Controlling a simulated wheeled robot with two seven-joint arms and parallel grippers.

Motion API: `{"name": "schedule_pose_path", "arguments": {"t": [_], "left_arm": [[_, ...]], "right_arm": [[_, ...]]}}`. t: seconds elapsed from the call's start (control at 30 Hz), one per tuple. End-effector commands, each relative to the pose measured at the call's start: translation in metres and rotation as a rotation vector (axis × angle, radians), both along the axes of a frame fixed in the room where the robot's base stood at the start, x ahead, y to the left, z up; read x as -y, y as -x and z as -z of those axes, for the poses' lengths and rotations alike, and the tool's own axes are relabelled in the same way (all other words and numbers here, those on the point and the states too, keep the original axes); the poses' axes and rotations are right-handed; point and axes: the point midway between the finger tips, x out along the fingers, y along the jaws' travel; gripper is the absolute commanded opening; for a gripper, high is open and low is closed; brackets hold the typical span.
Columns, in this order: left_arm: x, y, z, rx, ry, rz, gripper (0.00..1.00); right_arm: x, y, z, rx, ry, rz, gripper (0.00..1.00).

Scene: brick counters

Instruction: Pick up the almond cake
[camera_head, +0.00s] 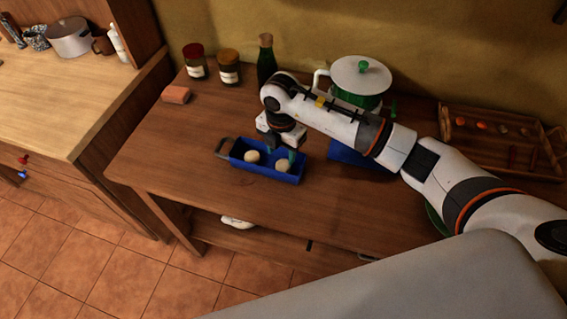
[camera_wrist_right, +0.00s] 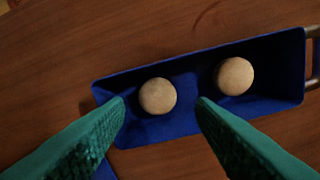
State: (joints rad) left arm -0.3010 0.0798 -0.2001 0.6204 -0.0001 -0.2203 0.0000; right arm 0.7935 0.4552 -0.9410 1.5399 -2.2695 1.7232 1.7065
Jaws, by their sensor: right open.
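Two round beige cakes lie in a blue tray (camera_head: 262,172) on the wooden counter. In the head view one cake (camera_head: 252,156) is near the tray's handle and the other (camera_head: 283,165) is under my right gripper (camera_head: 282,153). In the wrist view the cake near the gripper (camera_wrist_right: 157,96) lies just beyond the gap between the green fingertips, and the other cake (camera_wrist_right: 233,76) is to the right. My right gripper (camera_wrist_right: 162,100) is open and empty above the tray (camera_wrist_right: 185,66). My left gripper is out of view.
A second blue tray (camera_head: 350,157) is partly hidden by my right arm. A green bottle (camera_head: 266,62), two jars (camera_head: 229,70), a lidded pot (camera_head: 360,80) and a sorting tray (camera_head: 500,140) stand along the back. The counter's left front is clear.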

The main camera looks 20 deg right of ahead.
Motion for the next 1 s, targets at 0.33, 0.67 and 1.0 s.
{"name": "schedule_pose_path", "arguments": {"t": [0.33, 0.67, 1.0], "left_arm": [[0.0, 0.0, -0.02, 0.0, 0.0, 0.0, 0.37], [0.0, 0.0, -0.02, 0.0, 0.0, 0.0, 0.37], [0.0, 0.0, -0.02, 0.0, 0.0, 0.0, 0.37]], "right_arm": [[0.007, -0.001, 0.043, -0.004, 0.0, 0.0, 0.5], [0.007, -0.001, 0.053, -0.001, -0.001, -0.002, 0.5], [0.007, -0.001, 0.053, -0.001, -0.001, -0.002, 0.17]]}}
